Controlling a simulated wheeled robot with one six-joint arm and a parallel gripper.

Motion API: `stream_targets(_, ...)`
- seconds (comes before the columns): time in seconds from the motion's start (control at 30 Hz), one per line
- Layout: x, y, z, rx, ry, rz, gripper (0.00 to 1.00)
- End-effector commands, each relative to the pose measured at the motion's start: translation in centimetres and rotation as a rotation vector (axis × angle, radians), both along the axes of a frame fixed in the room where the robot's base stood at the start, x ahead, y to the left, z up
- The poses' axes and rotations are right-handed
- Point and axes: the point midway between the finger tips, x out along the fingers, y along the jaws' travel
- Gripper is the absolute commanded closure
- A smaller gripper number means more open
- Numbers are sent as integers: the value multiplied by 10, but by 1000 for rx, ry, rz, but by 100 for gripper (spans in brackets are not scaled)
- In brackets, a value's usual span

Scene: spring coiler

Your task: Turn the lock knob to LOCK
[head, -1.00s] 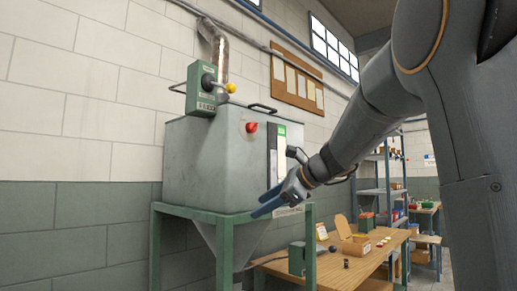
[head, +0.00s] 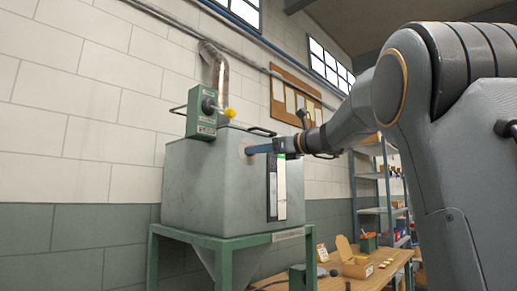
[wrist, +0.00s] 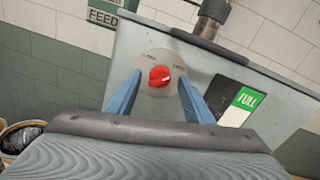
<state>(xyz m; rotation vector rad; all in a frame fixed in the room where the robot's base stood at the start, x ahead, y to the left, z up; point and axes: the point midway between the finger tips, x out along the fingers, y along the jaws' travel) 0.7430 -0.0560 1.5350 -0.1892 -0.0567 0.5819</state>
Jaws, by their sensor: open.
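The lock knob (wrist: 160,76) is a red knob on a round pale plate (wrist: 152,95) on the grey machine's front wall. In the wrist view it sits between and ahead of my gripper's two blue fingers. My gripper (wrist: 158,96) is open, with a finger on either side of the knob and no clear contact. In the head view my gripper (head: 262,149) is at the machine's front face and hides most of the knob.
The grey hopper machine (head: 205,190) stands on a green frame (head: 230,243). A green box with a yellow-tipped lever (head: 228,113) is at its upper left. A black handle (wrist: 197,44) is on top, and a FULL label (wrist: 244,100) is right of the knob. A wooden bench (head: 345,285) stands at lower right.

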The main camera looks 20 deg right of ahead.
Motion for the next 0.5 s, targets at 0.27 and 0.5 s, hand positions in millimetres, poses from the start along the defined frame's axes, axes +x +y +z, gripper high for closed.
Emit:
stream_targets(0.27, 6, 4, 0, -1, -1, 0, 53)
stream_targets(0.5, 6, 4, 0, -2, -1, 0, 77)
